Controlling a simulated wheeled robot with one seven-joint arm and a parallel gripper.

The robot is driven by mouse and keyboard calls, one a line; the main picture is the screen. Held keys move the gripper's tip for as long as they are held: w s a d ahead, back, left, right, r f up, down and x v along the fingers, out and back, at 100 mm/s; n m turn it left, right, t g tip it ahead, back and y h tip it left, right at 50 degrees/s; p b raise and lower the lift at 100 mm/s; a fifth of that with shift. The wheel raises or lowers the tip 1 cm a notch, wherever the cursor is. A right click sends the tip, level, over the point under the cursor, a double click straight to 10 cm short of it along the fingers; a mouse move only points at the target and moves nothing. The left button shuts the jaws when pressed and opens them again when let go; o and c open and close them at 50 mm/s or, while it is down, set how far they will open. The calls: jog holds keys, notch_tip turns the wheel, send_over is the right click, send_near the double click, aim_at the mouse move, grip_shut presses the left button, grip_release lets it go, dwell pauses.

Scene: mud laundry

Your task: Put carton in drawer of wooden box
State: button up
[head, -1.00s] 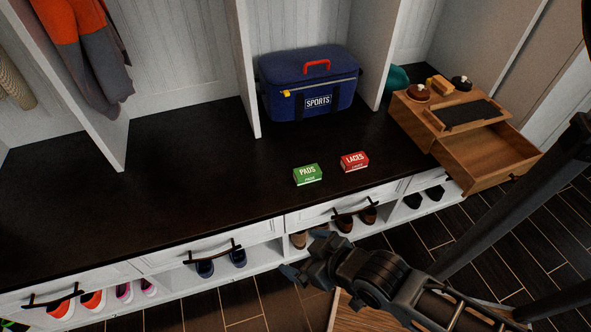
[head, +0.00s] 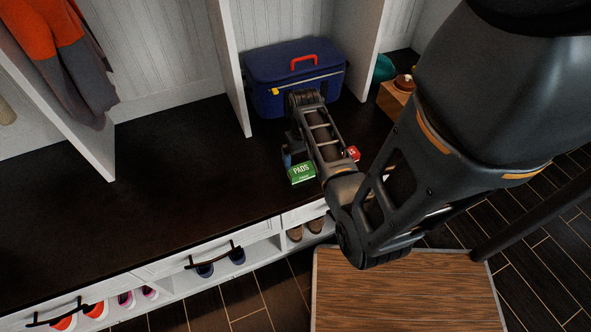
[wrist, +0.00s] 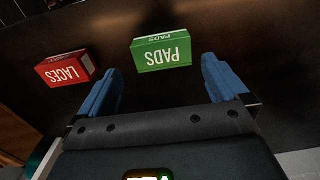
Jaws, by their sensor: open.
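A green carton marked PADS (head: 302,174) lies on the dark bench top. In the wrist view the green carton (wrist: 161,54) sits ahead of and between the blue fingertips. My gripper (wrist: 160,66) is open and empty, with a finger to either side of the line to the green carton. A red carton marked LACES (wrist: 66,69) lies left of the left finger in the wrist view; in the head view the red carton (head: 353,153) is mostly behind my arm. The wooden box (head: 393,100) shows only its left part; my arm hides its drawer.
White dividers (head: 232,70) rise from the bench. The bench top (head: 170,165) to the left is clear. A wooden surface (head: 405,295) lies below, in front of the bench.

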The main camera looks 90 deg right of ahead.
aim_at(301, 169)
jog(key=f, duration=0.5)
jog(key=f+b, duration=0.1)
jog(key=f, duration=0.1)
jog(key=shift+w+d+f, duration=0.2)
jog(key=shift+w+f, duration=0.05)
jog(key=shift+f, duration=0.05)
jog(key=c, duration=0.8)
